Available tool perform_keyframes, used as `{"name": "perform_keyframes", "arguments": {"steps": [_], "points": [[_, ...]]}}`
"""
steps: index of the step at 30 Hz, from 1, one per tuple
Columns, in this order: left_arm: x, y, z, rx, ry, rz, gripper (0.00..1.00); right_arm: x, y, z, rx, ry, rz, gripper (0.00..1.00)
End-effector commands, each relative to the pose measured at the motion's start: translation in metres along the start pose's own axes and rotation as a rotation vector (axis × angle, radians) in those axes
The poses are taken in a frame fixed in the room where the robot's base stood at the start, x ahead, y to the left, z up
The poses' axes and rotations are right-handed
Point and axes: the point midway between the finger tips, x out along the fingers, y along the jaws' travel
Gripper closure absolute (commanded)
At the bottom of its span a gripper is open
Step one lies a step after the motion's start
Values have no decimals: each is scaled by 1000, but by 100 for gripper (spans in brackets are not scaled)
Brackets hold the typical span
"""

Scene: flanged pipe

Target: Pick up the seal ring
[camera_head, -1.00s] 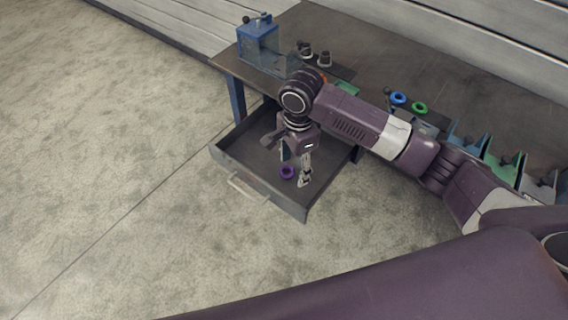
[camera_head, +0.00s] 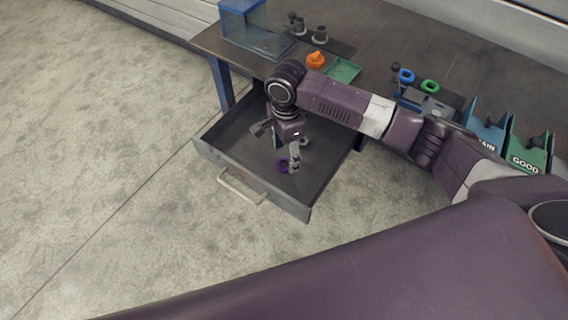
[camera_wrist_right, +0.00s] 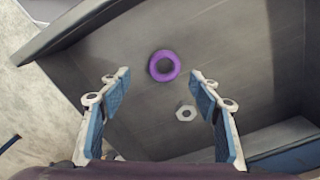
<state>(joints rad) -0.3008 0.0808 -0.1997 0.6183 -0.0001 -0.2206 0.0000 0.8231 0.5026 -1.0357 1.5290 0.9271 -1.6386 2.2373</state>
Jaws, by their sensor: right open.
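The seal ring is taken to be the purple ring (camera_head: 282,168) lying flat on the floor of the open drawer (camera_head: 235,168). In the right wrist view the purple ring (camera_wrist_right: 164,79) lies just beyond the fingertips, roughly centred between them. My right gripper (camera_head: 288,157) points down into the drawer above the ring, and one finger partly covers the ring in the head view. In the wrist view the right gripper (camera_wrist_right: 159,76) is open with nothing between its fingers. My left gripper is not in view.
A grey nut (camera_wrist_right: 186,113) lies in the drawer near the ring, close to the right finger. The drawer walls surround the gripper. The tabletop holds an orange part (camera_head: 315,60), a green tray (camera_head: 343,70), blue (camera_head: 406,83) and green rings (camera_head: 430,92), and bins (camera_head: 527,150).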

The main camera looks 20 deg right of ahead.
Motion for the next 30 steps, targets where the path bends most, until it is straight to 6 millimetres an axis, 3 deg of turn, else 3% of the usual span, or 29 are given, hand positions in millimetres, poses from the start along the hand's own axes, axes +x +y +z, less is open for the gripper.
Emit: {"name": "perform_keyframes", "arguments": {"steps": [7, 17, 27, 30], "points": [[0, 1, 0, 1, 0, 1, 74, 36, -5, 2, -2, 1, 1, 43], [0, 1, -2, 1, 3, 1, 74, 43, -5, 1, -2, 1, -1, 44], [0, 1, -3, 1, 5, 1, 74, 42, -5, 1, -2, 1, -1, 80], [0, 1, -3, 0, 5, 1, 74, 42, -5, 1, -2, 1, -1, 80]]}}
